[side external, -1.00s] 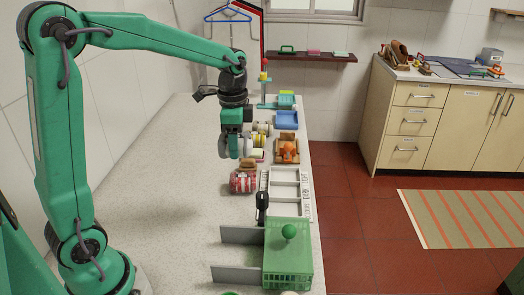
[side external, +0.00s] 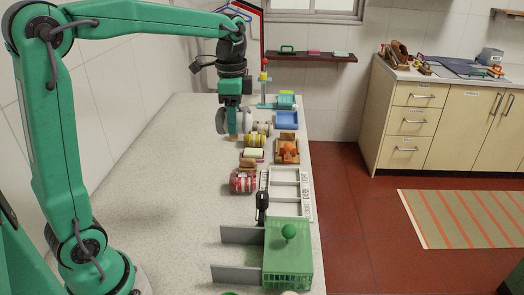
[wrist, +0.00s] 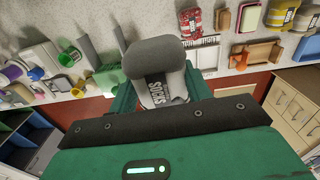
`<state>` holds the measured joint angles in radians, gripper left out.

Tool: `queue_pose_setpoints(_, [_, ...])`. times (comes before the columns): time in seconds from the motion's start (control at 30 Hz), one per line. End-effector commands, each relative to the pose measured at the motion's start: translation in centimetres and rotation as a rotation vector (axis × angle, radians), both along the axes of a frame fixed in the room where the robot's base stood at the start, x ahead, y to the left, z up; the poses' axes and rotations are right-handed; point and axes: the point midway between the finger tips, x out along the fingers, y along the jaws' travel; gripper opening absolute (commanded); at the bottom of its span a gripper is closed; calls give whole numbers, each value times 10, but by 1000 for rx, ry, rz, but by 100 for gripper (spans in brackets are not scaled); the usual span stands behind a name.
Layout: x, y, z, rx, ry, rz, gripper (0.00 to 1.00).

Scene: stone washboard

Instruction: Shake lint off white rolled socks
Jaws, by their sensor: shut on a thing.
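My gripper (side external: 232,122) is shut on the rolled socks (side external: 220,121) above the pale stone counter, toward its far part. The socks look whitish grey and show at the left side of the jaws in the side view. In the wrist view the socks (wrist: 158,62) appear as a thick grey roll with a band reading SOCKS, between my gripper's green jaws. The far jaw's contact is partly hidden. I cannot make out lint on the socks.
A red striped roll (side external: 243,181) and a yellow striped roll (side external: 255,140) lie on the counter (side external: 165,205). A wooden tray (side external: 287,159), a blue tray (side external: 287,120) and a green crate (side external: 288,262) stand along the right edge. The counter's left side is clear.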

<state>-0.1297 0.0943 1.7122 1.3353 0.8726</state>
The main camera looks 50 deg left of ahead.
Motion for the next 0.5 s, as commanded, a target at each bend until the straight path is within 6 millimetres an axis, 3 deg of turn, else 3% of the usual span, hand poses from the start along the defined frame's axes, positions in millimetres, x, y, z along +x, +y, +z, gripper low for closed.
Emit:
queue_pose_setpoints(0.27, [0,0,6,0,0,0,32])
queue_pose_setpoints(0.5, [-1,0,-28,-1,5,0,32])
